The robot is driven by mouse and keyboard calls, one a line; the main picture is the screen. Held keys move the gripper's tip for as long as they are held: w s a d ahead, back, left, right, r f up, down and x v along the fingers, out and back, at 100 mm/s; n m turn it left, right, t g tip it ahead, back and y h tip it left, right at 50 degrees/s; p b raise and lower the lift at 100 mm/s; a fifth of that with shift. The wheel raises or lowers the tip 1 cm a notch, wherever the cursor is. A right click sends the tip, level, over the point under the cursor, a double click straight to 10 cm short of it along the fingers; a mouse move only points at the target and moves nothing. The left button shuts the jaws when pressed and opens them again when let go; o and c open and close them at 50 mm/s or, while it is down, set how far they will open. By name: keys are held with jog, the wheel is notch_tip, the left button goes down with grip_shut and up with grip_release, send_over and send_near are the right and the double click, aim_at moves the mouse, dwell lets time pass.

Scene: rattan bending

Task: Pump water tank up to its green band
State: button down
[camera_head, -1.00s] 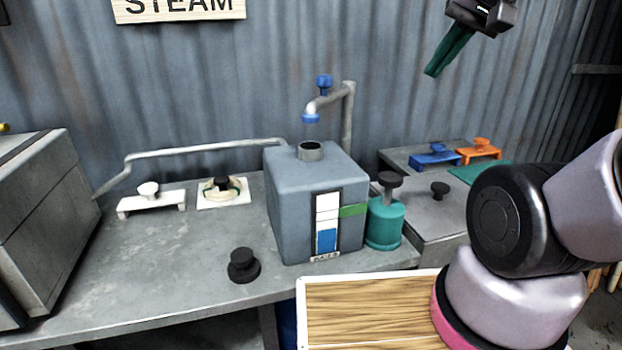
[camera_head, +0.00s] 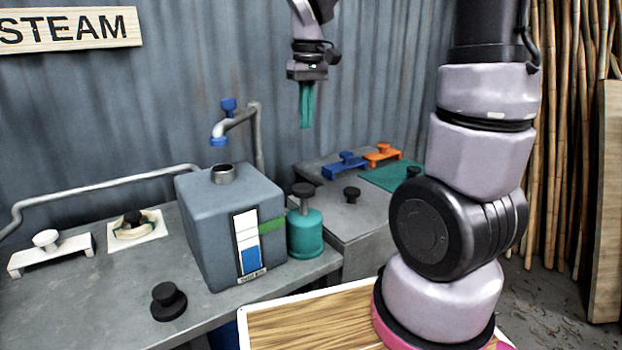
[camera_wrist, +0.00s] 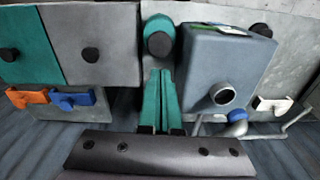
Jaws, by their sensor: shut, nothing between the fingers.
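The blue-grey water tank (camera_head: 205,245) stands on the metal bench. Its front gauge (camera_head: 248,245) has a blue column in the lower part, with white above it. The green band (camera_head: 271,226) marks a level above the blue. The teal pump (camera_head: 305,235) with a dark knob (camera_head: 303,190) stands just right of the tank. My gripper (camera_head: 306,127) has green fingers pointing down, shut and empty, high above the bench behind the pump. In the wrist view, the fingers (camera_wrist: 161,125) point toward the pump (camera_wrist: 158,36), apart from it, with the tank (camera_wrist: 222,65) at right.
A tap with a blue handle (camera_head: 229,105) rises behind the tank. A grey box (camera_head: 345,205) right of the pump has a black knob. Blue (camera_head: 345,168) and orange (camera_head: 383,155) brackets stand behind it. A black knob (camera_head: 168,300) sits at the bench front.

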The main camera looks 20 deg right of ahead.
aim_at(305, 188)
jog(key=shift+w+a+f+n+g, duration=0.15)
jog(key=shift+w+f+n+g, duration=0.2)
jog(key=shift+f, duration=0.4)
notch_tip(305, 188, down, 14)
dwell(0.3)
jog(key=shift+f, duration=0.1)
notch_tip(305, 188, down, 5)
jog(key=shift+f, duration=0.1)
jog(key=shift+s+f, duration=0.1)
jog(key=shift+s, duration=0.1)
dwell(0.4)
